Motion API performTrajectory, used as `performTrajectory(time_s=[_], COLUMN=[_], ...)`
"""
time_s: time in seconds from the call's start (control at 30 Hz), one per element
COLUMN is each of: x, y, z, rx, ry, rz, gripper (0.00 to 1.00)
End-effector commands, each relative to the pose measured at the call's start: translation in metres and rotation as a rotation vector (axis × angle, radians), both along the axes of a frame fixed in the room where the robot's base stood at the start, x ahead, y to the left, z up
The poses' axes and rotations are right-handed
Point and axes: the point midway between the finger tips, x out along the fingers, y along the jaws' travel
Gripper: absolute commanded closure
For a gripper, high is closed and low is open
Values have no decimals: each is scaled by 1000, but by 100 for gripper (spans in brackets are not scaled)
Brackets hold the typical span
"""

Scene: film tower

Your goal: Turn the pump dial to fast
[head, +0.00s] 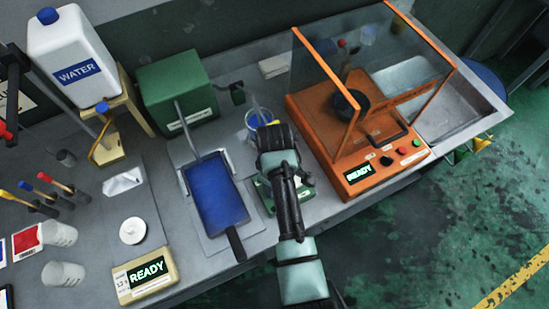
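No part is readably labelled as the pump dial, and I cannot tell which one it is. A small green device (266,191) on the bench is partly hidden under my arm. My gripper (272,138) is over the middle of the bench, in front of a clear beaker with blue on it (252,122). Its fingertips are hidden, so I cannot see whether it is open or what it touches. An orange machine (352,178) to its right has a black knob (387,160), coloured buttons and a READY display. A beige box (145,277) at front left also shows READY.
A green box (178,90) stands behind a blue tray (214,205) with a dark handle. A white WATER jug (70,55) is at back left. Clear cups (60,234) and coloured-handled tools stand at left. The orange machine carries clear panels. Green floor (440,230) is open at right.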

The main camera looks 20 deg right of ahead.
Motion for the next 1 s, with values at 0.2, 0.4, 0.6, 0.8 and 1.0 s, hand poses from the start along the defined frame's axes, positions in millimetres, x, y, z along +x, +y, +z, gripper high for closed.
performTrajectory(time_s=[0.2, 0.4, 0.6, 0.8, 1.0], x=[0, 0, 0, 0, 0], y=[0, 0, 0, 0, 0], z=[-6, -5, -5, -5, -5], rx=[0, 0, 0, 0, 1], ry=[-1, -1, -1, -1, -1], rz=[0, 0, 0, 0, -6], gripper=[59, 66, 100, 100, 100])
